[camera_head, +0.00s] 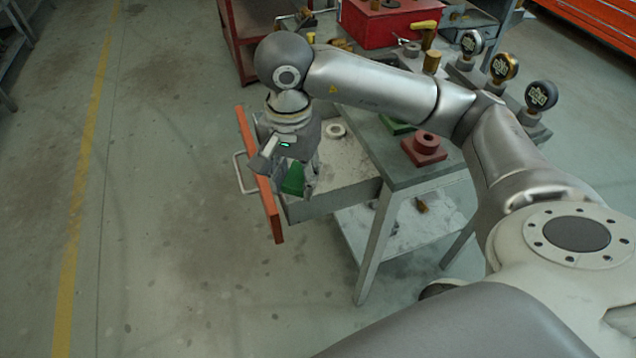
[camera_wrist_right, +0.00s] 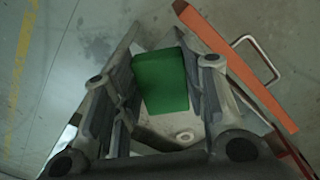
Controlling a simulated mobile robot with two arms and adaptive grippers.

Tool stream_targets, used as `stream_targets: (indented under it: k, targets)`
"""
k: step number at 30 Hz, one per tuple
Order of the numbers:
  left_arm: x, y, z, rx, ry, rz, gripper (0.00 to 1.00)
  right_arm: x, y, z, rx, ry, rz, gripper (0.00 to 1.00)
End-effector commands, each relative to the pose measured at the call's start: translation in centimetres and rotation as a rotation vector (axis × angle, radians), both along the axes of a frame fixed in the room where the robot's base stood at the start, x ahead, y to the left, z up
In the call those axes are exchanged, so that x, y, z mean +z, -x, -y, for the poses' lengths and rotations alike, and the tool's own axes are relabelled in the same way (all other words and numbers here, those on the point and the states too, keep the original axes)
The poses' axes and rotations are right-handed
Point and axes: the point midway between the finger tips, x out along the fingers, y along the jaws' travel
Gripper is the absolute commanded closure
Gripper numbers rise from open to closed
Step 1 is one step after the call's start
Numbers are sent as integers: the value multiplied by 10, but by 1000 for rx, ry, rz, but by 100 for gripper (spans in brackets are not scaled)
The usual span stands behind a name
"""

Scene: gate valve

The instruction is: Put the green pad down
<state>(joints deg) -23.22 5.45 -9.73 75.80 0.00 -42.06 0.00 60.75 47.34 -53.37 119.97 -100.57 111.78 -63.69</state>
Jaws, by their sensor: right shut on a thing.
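The green pad (camera_head: 294,180) is between the fingers of my right gripper (camera_head: 288,177), which is shut on it. In the right wrist view the pad (camera_wrist_right: 160,82) is a green block between the two fingers (camera_wrist_right: 161,60). The gripper points down over the front end of an open grey drawer (camera_head: 345,190) with an orange front (camera_head: 262,185). I cannot tell whether the pad's underside touches the drawer floor. My left gripper is not in view.
A pale ring (camera_head: 335,130) lies further back in the drawer; it also shows in the wrist view (camera_wrist_right: 185,136). The orange front has a metal handle (camera_head: 240,175). On the grey workbench (camera_head: 400,172) stand a red flanged block (camera_head: 424,148), another green piece (camera_head: 397,125) and several gauges (camera_head: 504,67).

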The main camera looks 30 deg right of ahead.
Motion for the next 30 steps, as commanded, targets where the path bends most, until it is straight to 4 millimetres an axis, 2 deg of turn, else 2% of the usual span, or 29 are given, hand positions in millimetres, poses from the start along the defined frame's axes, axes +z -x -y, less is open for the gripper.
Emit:
stream_targets:
  k: [1,7,18,24,30]
  targets:
    - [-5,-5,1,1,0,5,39,-10,-2,1,-40,0,1,73]
    - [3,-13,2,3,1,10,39,-15,-10,8,-119,-1,-1,73]
    - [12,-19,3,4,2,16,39,-53,-65,73,-122,0,-2,73]
    - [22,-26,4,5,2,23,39,-89,-84,94,-117,-1,-2,73]
    - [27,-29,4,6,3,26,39,-102,-91,102,-114,-3,-1,73]
